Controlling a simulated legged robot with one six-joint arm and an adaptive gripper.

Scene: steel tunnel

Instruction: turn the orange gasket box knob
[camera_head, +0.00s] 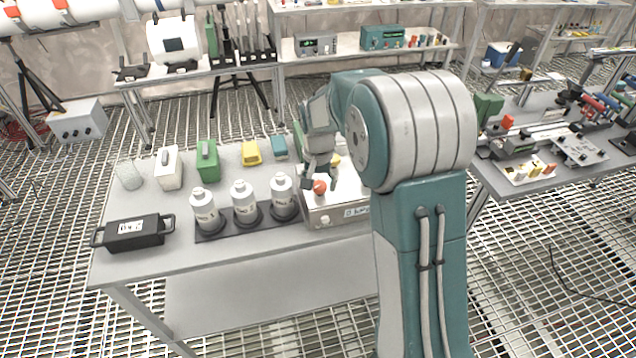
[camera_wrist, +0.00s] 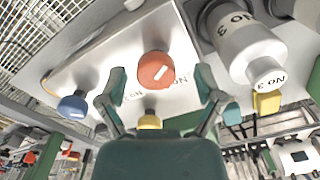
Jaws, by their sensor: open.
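In the head view the orange knob (camera_head: 320,186) is on top of the box (camera_head: 330,212), just below my gripper (camera_head: 314,174). A blue knob (camera_wrist: 72,105) and a yellow knob (camera_wrist: 150,121) are also on the box. My arm hides the box's right part in the head view.
Several white bottles, one of them here (camera_head: 244,201), stand in a dark rack left of the box. A black case (camera_head: 134,233) lies at the table's (camera_head: 235,252) left end. Green, yellow and teal items stand behind. The table's front strip is clear.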

